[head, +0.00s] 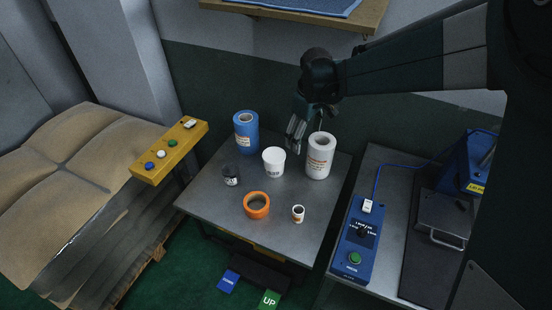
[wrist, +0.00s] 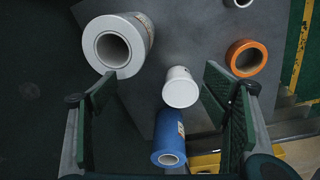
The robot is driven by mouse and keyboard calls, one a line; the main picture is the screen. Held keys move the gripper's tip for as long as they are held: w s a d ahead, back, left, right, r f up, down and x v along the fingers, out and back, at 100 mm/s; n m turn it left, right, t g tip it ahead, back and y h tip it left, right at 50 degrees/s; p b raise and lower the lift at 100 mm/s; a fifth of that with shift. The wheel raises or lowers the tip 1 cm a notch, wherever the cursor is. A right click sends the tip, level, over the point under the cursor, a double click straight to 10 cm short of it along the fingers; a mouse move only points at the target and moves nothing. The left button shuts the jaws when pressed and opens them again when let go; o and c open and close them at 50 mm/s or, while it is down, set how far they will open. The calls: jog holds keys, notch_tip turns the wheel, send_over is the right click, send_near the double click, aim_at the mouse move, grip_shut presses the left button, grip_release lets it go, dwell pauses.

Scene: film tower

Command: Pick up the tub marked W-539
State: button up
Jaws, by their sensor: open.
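A white tub (head: 273,161) with dark print on its side stands upright near the middle of the small grey table; the print is too small to read. In the wrist view the tub (wrist: 181,88) shows between my two fingers, its pale round end towards the camera. My gripper (head: 297,131) is open and empty, above the back of the table, apart from the tub and a little right of it in the head view. In the wrist view its green-padded fingers (wrist: 165,110) are spread wide.
A large white roll (head: 319,157) stands right of the tub and a blue roll (head: 246,133) behind left. A dark jar (head: 231,175), an orange tape ring (head: 257,205) and a small white cup (head: 298,213) are nearby. A yellow button box (head: 170,153) stands left.

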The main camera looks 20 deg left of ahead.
aim_at(274, 154)
jog(key=a+f+n, duration=0.1)
jog(key=a+f, duration=0.1)
jog(key=a, duration=0.1)
jog(key=a+f+p, duration=0.1)
jog(key=a+f, duration=0.2)
jog(key=a, duration=0.1)
jog(key=a+f+n+p, duration=0.1)
jog(key=a+f, duration=0.1)
jog(key=a, duration=0.2)
jog(key=shift+s+f+n+g, duration=0.15)
jog(key=shift+s+n+g, duration=0.15)
jog(key=shift+g, duration=0.1)
jog(key=shift+s+a+f+h, duration=0.15)
jog(key=shift+a+f+h, duration=0.15)
jog(key=shift+a+f, duration=0.25)
jog(key=shift+f, duration=1.2)
jog(key=shift+f, duration=0.1)
jog(key=shift+f, duration=2.5)
jog(key=shift+c, duration=0.5)
